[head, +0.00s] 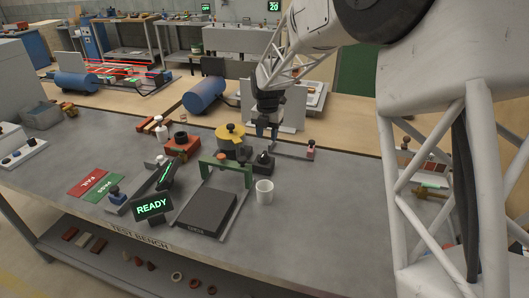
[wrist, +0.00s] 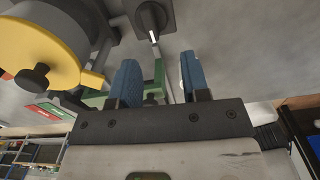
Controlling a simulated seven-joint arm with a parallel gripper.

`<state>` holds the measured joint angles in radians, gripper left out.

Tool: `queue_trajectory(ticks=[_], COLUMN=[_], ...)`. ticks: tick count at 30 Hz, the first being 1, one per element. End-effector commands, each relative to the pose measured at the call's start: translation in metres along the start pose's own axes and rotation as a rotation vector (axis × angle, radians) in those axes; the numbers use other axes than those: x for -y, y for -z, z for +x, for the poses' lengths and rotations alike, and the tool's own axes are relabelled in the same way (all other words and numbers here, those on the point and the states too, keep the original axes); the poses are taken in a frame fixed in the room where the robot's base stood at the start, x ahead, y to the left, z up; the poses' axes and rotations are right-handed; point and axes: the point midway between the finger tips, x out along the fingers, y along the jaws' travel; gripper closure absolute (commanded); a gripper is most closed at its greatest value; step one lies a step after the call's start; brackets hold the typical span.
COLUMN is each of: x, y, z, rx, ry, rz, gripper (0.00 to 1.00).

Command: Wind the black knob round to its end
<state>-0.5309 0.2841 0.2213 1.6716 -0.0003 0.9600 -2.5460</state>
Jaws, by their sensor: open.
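A black knob with a white mark (head: 263,160) sits on a dark square base on the grey bench, right of the green frame. It also shows at the top of the wrist view (wrist: 150,18), ahead of my fingers. A second, small black knob (head: 230,127) stands on the yellow round cover beside it; this one is at the left in the wrist view (wrist: 33,77). My gripper (head: 267,131) is above the bench, behind and above the marked knob, touching neither knob. Its two blue fingers (wrist: 160,82) are apart, with nothing held between them.
The green frame (head: 226,169) spans the rail near a dark plate (head: 206,212). A white mug (head: 264,192) stands close to the marked knob. A READY display (head: 152,207) and a red block (head: 182,147) are to the left. The bench's front right is clear.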

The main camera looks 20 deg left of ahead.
Motion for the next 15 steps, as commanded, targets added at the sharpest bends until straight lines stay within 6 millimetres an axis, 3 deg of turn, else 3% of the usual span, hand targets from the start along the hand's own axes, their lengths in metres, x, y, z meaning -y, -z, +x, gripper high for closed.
queue_trajectory(ticks=[4,15], x=[-0.0123,-0.0135], y=[-0.0022,-0.0025], z=[0.0075,0.0087], rx=[-0.003,-0.004], ry=[0.002,0.002], rz=[-0.057,-0.065], gripper=[0.57,0.57])
